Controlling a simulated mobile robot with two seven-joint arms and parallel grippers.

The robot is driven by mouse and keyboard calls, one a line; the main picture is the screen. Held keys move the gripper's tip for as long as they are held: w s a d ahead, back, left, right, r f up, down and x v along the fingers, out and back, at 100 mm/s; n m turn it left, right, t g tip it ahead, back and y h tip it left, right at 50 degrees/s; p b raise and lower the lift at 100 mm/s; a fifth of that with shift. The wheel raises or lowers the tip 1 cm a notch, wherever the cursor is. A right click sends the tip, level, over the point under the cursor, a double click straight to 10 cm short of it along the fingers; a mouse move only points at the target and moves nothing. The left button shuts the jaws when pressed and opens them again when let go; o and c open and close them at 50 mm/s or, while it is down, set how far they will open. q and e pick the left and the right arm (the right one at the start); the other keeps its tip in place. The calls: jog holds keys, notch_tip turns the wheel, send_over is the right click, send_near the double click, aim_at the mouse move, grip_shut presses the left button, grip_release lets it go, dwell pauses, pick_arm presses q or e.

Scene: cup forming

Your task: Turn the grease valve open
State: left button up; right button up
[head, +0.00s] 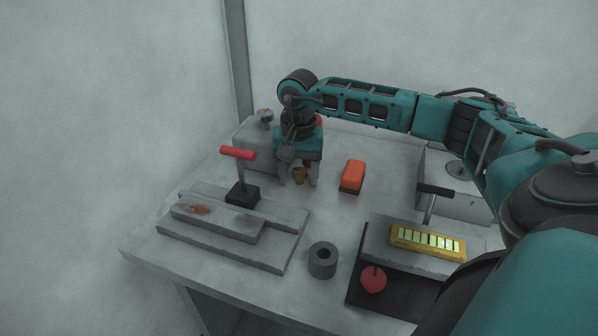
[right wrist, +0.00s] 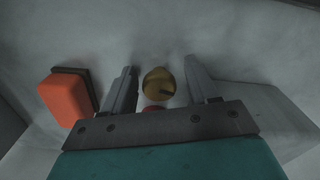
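A small brass round part (head: 299,175), likely the grease valve, sits low at the back of the table, below my right gripper (head: 298,180). In the right wrist view the brass part (right wrist: 159,80) is a round disc with a dark slot or mark. It lies between the two fingers of the right gripper (right wrist: 160,72), with visible gaps on both sides. The gripper is open and points down. A red piece (right wrist: 153,108) shows just below the brass part, partly hidden by the gripper's palm. My left gripper is not in view.
An orange block (head: 352,176) stands close right of the gripper. A red-handled lever (head: 237,153) and a grey box (head: 254,143) are at its left. A grey ring (head: 323,260), a yellow lit gauge (head: 428,242) and a red knob (head: 373,280) are nearer the front.

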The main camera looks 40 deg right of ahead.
jog(key=shift+o, duration=0.2)
jog(key=shift+d+r, duration=0.1)
jog(key=shift+d, duration=0.05)
jog(key=shift+r, duration=0.2)
pick_arm(q)
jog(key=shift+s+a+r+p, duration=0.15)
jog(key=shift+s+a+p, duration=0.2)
jog(key=shift+p, duration=0.5)
pick_arm(e)
notch_tip(320, 180, up, 12)
jog(key=shift+r, duration=0.2)
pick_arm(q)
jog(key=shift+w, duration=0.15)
pick_arm(e)
jog(key=m+t+y+b, duration=0.2)
jog(key=m+t, duration=0.2)
jog(key=m, duration=1.7)
send_near(304, 172)
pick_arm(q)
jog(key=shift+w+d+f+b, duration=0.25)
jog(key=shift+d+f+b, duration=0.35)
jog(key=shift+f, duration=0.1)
pick_arm(e)
jog(key=x, duration=0.9)
jog(key=shift+w+f, duration=0.1)
jog(key=shift+w, duration=0.25)
